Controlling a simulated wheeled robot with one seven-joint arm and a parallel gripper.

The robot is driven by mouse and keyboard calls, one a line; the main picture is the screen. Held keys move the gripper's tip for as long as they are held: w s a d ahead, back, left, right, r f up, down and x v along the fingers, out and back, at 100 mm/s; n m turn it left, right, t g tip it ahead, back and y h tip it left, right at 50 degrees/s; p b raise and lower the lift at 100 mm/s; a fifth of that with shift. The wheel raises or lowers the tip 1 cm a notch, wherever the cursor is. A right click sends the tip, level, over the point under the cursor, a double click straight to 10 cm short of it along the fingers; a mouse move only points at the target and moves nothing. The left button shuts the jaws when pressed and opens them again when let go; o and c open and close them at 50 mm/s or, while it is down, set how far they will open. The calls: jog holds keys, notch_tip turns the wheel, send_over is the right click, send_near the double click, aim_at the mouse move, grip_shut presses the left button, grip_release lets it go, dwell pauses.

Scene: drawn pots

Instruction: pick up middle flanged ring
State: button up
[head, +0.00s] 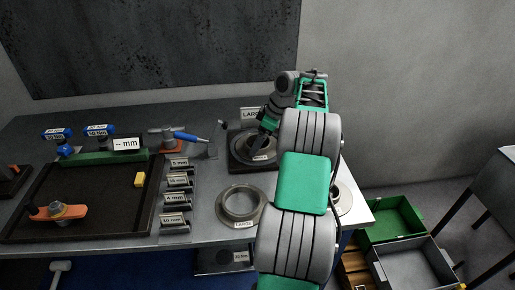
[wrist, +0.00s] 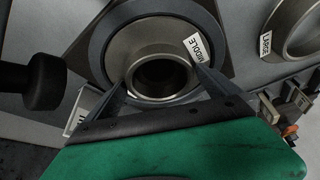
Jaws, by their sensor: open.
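The middle flanged ring (wrist: 140,50) is a grey metal ring with a "MIDDLE" label, seen in the wrist view around a dark bore. It sits on a dark square stand (wrist: 82,42). In the head view the ring (head: 245,152) is partly hidden behind my arm. My gripper (wrist: 160,76) is open, with one finger on either side of the ring's raised collar. I cannot tell whether the fingers touch it. In the head view my gripper (head: 268,128) is over the stand, its tips hard to make out.
A ring labelled "LARGE" (head: 241,205) lies on the table just in front of the stand; it also shows in the wrist view (wrist: 290,28). Several labelled blocks (head: 175,198) and a dark tray (head: 90,205) are to the left. Green and grey bins (head: 395,222) stand at right.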

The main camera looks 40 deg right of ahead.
jog(key=c, duration=2)
jog(key=shift+r, duration=0.2)
